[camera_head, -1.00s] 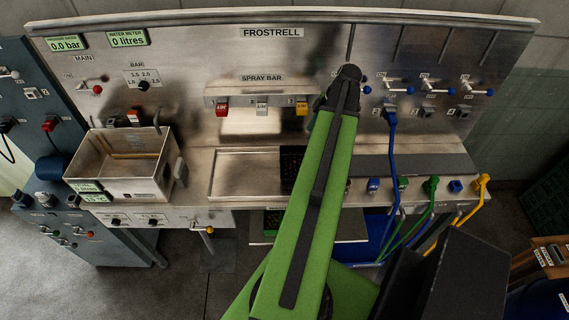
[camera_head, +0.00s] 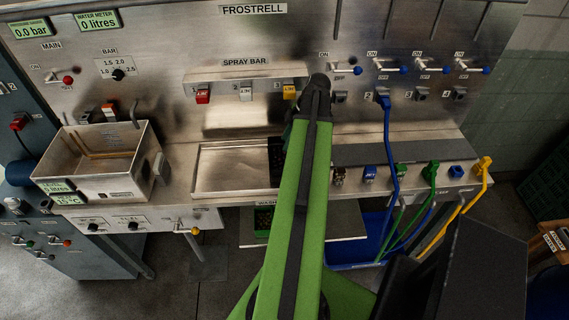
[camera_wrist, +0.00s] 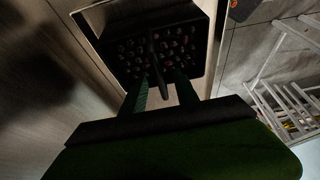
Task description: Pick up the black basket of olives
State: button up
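A black basket (camera_head: 275,153) stands at the right end of the shallow steel tray, partly hidden behind my green arm in the head view. In the wrist view the black basket (camera_wrist: 125,62) holds many small dark, reddish olives (camera_wrist: 172,42), and a dark bar runs over its middle. My gripper is hidden in the head view.
A steel bin (camera_head: 110,165) stands left of the shallow tray (camera_head: 228,168). A dark grey strip (camera_head: 400,150) and coloured hose connectors lie to the right. Another basket with greenish contents (camera_head: 263,221) sits on the lower shelf. A blue container (camera_head: 352,250) is below.

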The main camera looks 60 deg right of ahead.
aim_at(281, 156)
jog(key=b+x, duration=0.4)
jog(key=x, duration=0.1)
jog(key=shift+f+b, duration=0.3)
jog(key=shift+f, duration=0.05)
jog(key=shift+r, duration=0.15)
grip_shut()
dwell(0.8)
